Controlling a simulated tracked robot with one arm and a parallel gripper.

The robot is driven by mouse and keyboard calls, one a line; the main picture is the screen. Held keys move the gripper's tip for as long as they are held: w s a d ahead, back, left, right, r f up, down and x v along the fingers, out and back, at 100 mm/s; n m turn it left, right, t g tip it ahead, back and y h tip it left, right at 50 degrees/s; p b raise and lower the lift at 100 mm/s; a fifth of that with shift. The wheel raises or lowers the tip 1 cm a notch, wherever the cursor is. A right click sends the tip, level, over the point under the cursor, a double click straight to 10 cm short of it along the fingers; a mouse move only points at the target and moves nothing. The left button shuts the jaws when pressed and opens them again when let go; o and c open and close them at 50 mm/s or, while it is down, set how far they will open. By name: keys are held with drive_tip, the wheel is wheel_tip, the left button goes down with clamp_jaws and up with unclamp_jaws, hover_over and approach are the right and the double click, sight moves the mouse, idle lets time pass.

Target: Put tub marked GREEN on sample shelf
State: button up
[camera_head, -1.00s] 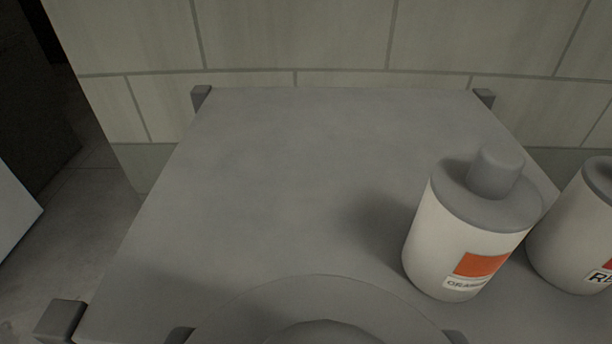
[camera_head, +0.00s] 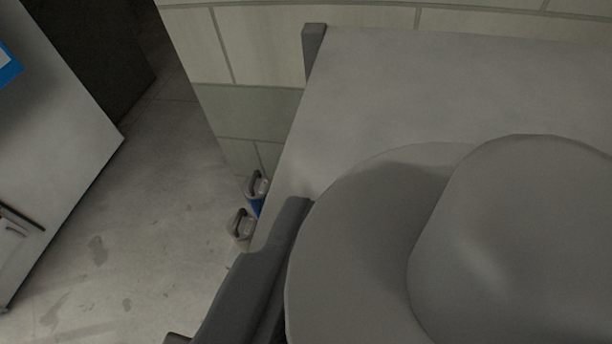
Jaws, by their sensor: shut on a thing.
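My gripper (camera_head: 262,270) shows as one dark finger along the left side of a large grey round lid with a domed knob. This is the top of the tub (camera_head: 350,215) that my gripper is shut on. The other finger is out of view. The tub's label and body are hidden below its lid, so I cannot read its marking. A flat grey shelf (camera_head: 390,85) lies beneath and behind the tub. I cannot tell whether the tub touches it.
The shelf has a small corner post (camera_head: 313,45) at its back left, by a tiled wall (camera_head: 270,40). Small handled objects (camera_head: 257,185), one partly blue, sit low beside the shelf's left edge. A pale cabinet (camera_head: 55,120) stands at left, with open floor (camera_head: 150,220) between.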

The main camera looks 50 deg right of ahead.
sight(355, 207)
drive_tip(key=shift+w+d+f+p, duration=0.15)
drive_tip(key=shift+w+d, duration=0.15)
drive_tip(key=shift+w, duration=0.25)
drive_tip(key=shift+w+d+p, duration=0.15)
drive_tip(key=shift+w+d, duration=0.1)
drive_tip(key=shift+w, duration=0.25)
drive_tip(key=shift+w+d+f+p, duration=0.15)
drive_tip(key=shift+w+d, duration=0.15)
drive_tip(key=shift+w, duration=0.25)
drive_tip(key=shift+f, duration=1.65)
drive_tip(key=shift+f, duration=0.1)
drive_tip(key=o, duration=0.8)
drive_tip(key=b+v, duration=0.2)
drive_tip(key=v, duration=1)
drive_tip(key=shift+s, duration=0.1)
drive_tip(key=shift+a, duration=0.15)
